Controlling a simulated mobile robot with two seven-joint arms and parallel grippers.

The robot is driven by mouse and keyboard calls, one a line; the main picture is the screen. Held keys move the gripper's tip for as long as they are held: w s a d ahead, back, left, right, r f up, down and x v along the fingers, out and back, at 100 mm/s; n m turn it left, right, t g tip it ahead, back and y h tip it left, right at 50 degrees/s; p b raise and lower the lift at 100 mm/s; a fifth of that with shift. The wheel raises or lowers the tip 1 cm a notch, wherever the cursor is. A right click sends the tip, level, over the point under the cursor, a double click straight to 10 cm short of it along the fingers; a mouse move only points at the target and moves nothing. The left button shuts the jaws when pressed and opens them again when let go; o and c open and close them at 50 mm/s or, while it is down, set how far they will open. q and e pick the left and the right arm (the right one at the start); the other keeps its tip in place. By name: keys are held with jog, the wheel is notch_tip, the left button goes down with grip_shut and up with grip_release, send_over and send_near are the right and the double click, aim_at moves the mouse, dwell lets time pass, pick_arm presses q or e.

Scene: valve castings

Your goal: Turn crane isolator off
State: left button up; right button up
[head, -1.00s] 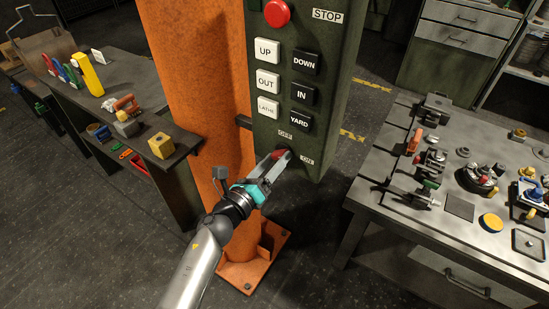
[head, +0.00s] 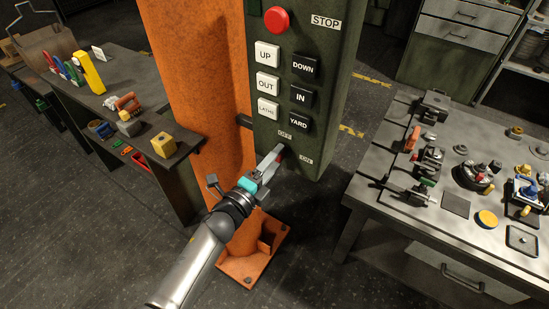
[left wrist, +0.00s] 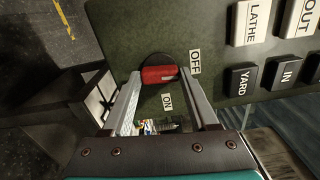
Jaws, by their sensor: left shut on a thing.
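The crane isolator is a red bar handle on a dark round base (left wrist: 160,74), low on the green control panel (head: 262,138). In the left wrist view the red bar lies level, its right end towards the OFF label (left wrist: 195,62). The ON label (left wrist: 167,102) is below it, off to the side of the bar. My left gripper (head: 276,156) is shut on the red handle, one finger at each end. In the head view the fingers hide much of the handle. My right gripper is not in view.
Push buttons, including YARD (head: 299,123) and LATHE (head: 267,110), sit just above on the panel, with a red STOP button (head: 276,19) higher up. An orange post (head: 190,70) stands behind. Cluttered benches flank it; a grey workbench (head: 375,190) is at right.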

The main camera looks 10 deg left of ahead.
pick_arm(q)
jog(key=shift+n, duration=0.6)
jog(key=o, duration=1.4)
jog(key=v, duration=1.5)
jog(key=shift+s+b, duration=0.15)
jog(key=shift+b, duration=0.2)
